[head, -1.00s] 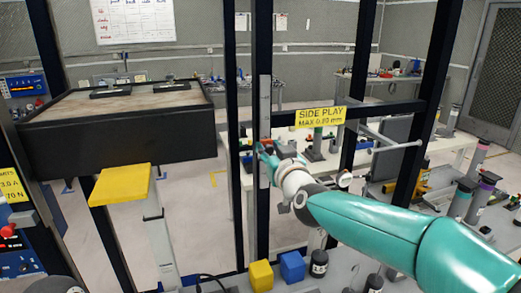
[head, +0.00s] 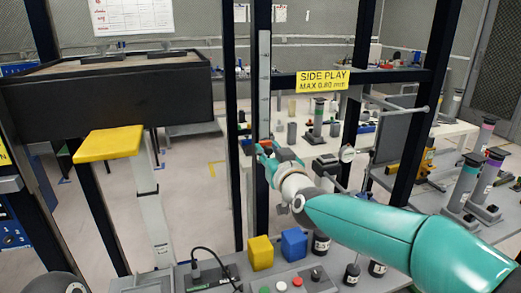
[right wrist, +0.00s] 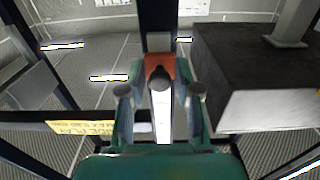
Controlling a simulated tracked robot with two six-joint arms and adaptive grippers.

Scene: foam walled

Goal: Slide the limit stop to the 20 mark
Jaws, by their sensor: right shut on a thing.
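The limit stop, an orange-red block with a dark round knob (right wrist: 160,70), sits on the upright post in the right wrist view. My right gripper (right wrist: 160,91) is shut on it, with a fingertip on each side of the knob. In the head view my right gripper (head: 263,150) is at the post, near the lower end of a pale scale strip (head: 264,85), and mostly hides the stop. The scale's figures are too small to read, so I cannot tell the mark. My left gripper is not in view.
A yellow sign (head: 322,80) hangs on a crossbar just right of the post. A yellow block (head: 261,253) and a blue block (head: 293,243) stand on the bench below. A black-sided tray (head: 110,100) and a yellow plate (head: 108,145) are at left.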

